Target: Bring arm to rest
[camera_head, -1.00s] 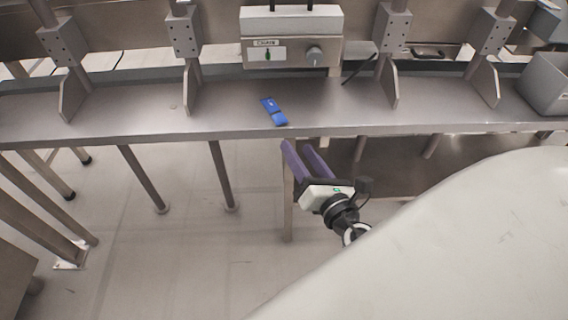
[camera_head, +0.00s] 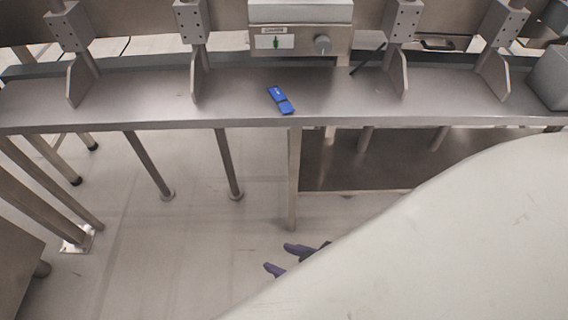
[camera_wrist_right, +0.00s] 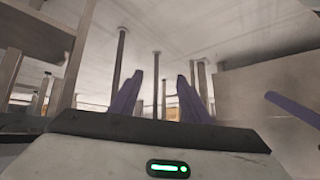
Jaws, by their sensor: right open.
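My right gripper (camera_head: 279,257) shows low in the head view, below and in front of the steel shelf, near the large pale surface that hides most of the arm. Its two purple fingers are apart with nothing between them. In the right wrist view the fingers (camera_wrist_right: 157,98) also stand apart and empty, with table legs and floor beyond. My left gripper is not in view in the head view; a purple bar at the right of the wrist view cannot be identified for certain.
A blue packet (camera_head: 280,99) lies on the steel shelf (camera_head: 150,100). A control box with a knob (camera_head: 300,40) stands behind it. A grey bin (camera_head: 550,78) is at the right end.

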